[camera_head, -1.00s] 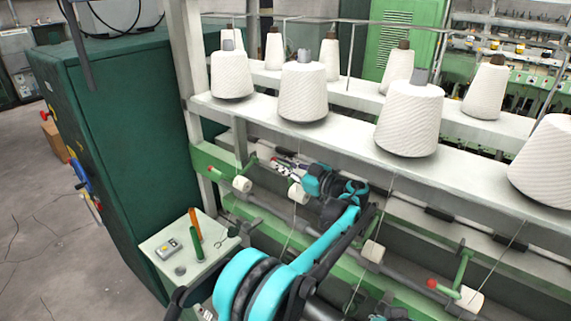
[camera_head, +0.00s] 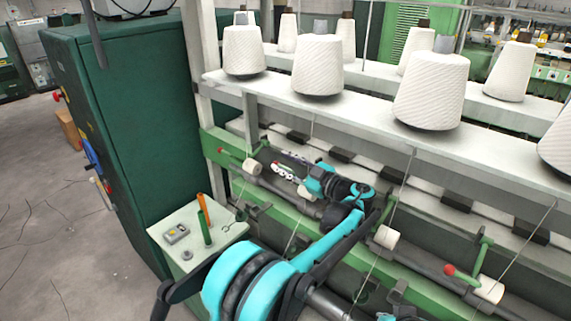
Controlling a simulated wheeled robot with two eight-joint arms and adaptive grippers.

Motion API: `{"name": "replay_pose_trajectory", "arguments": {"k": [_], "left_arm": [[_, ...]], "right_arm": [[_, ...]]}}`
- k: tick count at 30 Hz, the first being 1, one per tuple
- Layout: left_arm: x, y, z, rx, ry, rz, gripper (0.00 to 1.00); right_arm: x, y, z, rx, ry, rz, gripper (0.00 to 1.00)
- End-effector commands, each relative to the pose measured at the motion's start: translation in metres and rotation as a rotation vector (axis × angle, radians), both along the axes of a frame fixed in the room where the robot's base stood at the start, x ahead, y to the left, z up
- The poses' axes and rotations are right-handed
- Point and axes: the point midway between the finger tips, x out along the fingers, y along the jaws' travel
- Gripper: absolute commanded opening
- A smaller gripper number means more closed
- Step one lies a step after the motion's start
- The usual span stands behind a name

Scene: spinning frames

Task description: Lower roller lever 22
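Roller levers with white rollers on green arms line the green rail of the spinning frame. One roller (camera_head: 252,166) is at the left, with a red knob (camera_head: 221,150). Another roller (camera_head: 387,236) is right of my forearm, and one more roller (camera_head: 489,289) with a red knob (camera_head: 450,270) is at the lower right. No numbers are readable, so I cannot tell which is lever 22. My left gripper (camera_head: 283,168) is at the rail, just right of the leftmost roller; its fingers are small and partly hidden by the wrist. Dark and cyan parts at the bottom edge may be my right gripper (camera_head: 390,303).
White yarn cones (camera_head: 430,90) stand on the shelf (camera_head: 350,85) above the rail, with threads running down. A green cabinet (camera_head: 120,140) is on the left. A small table (camera_head: 165,238) holds tools beside my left arm. The floor at far left is clear.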

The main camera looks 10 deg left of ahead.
Motion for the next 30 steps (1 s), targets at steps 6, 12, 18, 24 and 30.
{"name": "replay_pose_trajectory", "arguments": {"k": [6,12,18,24,30], "left_arm": [[-0.002,-0.004,0.0,0.001,-0.001,-0.002,0.33],[-0.019,-0.031,0.0,0.0,0.0,-0.005,0.33],[-0.044,-0.068,0.0,0.0,0.0,-0.004,0.33],[-0.061,-0.093,0.0,0.0,0.0,-0.002,0.33],[-0.067,-0.1,0.0,0.0,0.0,0.0,0.33]], "right_arm": [[0.0,0.0,0.0,0.0,0.0,0.0,0.0],[0.0,0.0,0.0,0.0,0.0,0.0,0.0],[0.0,0.0,0.0,0.0,0.0,0.0,0.0],[0.0,0.0,0.0,0.0,0.0,0.0,0.0],[0.0,0.0,0.0,0.0,0.0,0.0,0.0]]}}
